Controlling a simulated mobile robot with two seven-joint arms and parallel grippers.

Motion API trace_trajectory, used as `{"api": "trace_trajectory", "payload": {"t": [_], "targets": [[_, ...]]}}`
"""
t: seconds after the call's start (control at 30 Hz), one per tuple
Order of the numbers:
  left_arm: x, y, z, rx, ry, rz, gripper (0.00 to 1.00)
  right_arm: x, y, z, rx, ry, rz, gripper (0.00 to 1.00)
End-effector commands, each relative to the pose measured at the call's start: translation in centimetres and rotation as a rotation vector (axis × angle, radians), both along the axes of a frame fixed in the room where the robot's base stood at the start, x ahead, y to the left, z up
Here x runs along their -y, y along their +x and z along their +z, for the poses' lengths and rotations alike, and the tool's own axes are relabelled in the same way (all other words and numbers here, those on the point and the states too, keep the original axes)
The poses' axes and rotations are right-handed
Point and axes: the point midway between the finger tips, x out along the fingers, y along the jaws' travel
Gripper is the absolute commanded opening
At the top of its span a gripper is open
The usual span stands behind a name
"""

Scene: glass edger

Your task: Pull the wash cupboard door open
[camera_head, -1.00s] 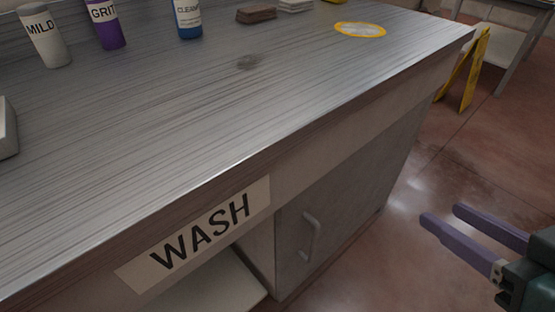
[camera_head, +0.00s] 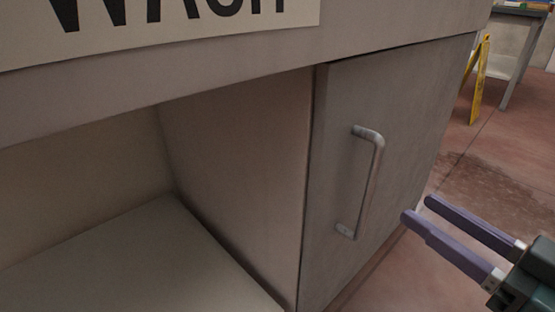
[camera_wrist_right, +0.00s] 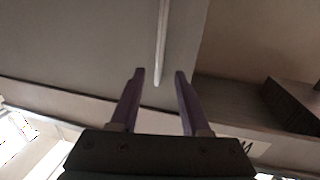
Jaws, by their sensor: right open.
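The wash cupboard door (camera_head: 400,120) is a grey panel that looks shut under the counter, right of an open bay. Its upright metal bar handle (camera_head: 373,185) is near the door's left edge. My right gripper (camera_head: 418,208) is open and empty, in front and to the right of the handle, with its purple fingers pointing toward the door. In the right wrist view the handle (camera_wrist_right: 162,40) runs down between the lines of the two fingertips (camera_wrist_right: 160,73); it is not gripped. My left gripper is not in view.
The open bay has a pale shelf (camera_head: 130,265) left of the door. The counter front with the WASH label (camera_head: 160,25) overhangs above. A yellow floor sign (camera_head: 479,80) stands at the back right.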

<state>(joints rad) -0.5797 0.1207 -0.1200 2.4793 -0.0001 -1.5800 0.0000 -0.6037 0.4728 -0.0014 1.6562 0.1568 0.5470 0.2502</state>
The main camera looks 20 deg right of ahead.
Motion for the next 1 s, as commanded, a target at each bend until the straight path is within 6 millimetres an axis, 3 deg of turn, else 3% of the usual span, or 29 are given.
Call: {"api": "trace_trajectory", "payload": {"t": [0.5, 0.67, 0.93, 1.0], "targets": [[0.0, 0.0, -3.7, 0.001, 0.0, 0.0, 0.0, -1.7, 8.3, -0.1, 0.004, 0.0, 0.0, 0.47], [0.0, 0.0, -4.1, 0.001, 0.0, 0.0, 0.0, -1.9, 9.4, 0.0, 0.001, 0.0, 0.0, 0.47], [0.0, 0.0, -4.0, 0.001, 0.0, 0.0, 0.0, -1.9, 9.5, 0.1, -0.001, 0.0, 0.0, 0.47], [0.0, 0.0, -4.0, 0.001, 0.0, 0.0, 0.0, -1.9, 9.5, 0.1, -0.001, 0.0, 0.0, 0.39]]}}
